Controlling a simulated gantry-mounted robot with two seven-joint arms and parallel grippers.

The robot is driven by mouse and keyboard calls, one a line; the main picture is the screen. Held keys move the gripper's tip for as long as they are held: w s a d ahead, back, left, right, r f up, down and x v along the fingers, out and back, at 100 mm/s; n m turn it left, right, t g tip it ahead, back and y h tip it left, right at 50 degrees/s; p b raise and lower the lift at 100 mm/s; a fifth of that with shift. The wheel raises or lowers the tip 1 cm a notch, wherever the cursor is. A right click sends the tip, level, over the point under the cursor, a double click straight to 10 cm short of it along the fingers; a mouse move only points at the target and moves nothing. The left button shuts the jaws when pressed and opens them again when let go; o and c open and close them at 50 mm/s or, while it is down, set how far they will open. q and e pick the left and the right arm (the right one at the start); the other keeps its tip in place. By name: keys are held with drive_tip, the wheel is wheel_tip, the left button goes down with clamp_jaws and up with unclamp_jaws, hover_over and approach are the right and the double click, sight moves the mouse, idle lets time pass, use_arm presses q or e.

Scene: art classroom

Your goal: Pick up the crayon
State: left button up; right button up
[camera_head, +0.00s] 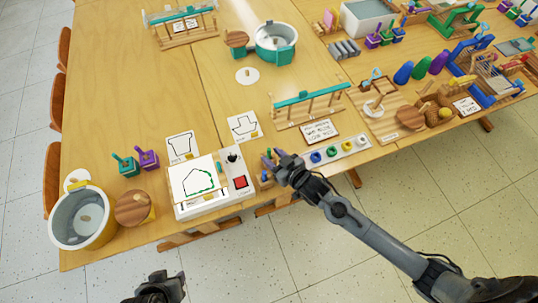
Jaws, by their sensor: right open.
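My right gripper (273,158) is open at the table's front edge, its arm reaching in from the lower right. Small blue and orange upright pieces (265,177) stand just below and left of its fingers, partly hidden by it. One may be the crayon, but they are too small to tell, and I cannot tell whether the fingers touch them. A white drawing board (213,205) with a part-green outline and a red button is just left of them. My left gripper (162,284) hangs low in front of the table, away from everything; its jaws are unclear.
A white strip (336,149) with several coloured rings lies right of the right gripper. A metal pot (83,238) and a round wooden lid (132,208) stand at the left front. Drawing cards (243,127) lie behind the board. The left middle tabletop (130,70) is clear.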

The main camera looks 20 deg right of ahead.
drive_tip(key=shift+b+x, duration=0.55)
drive_tip(key=shift+x, duration=1.85)
clamp_jaws()
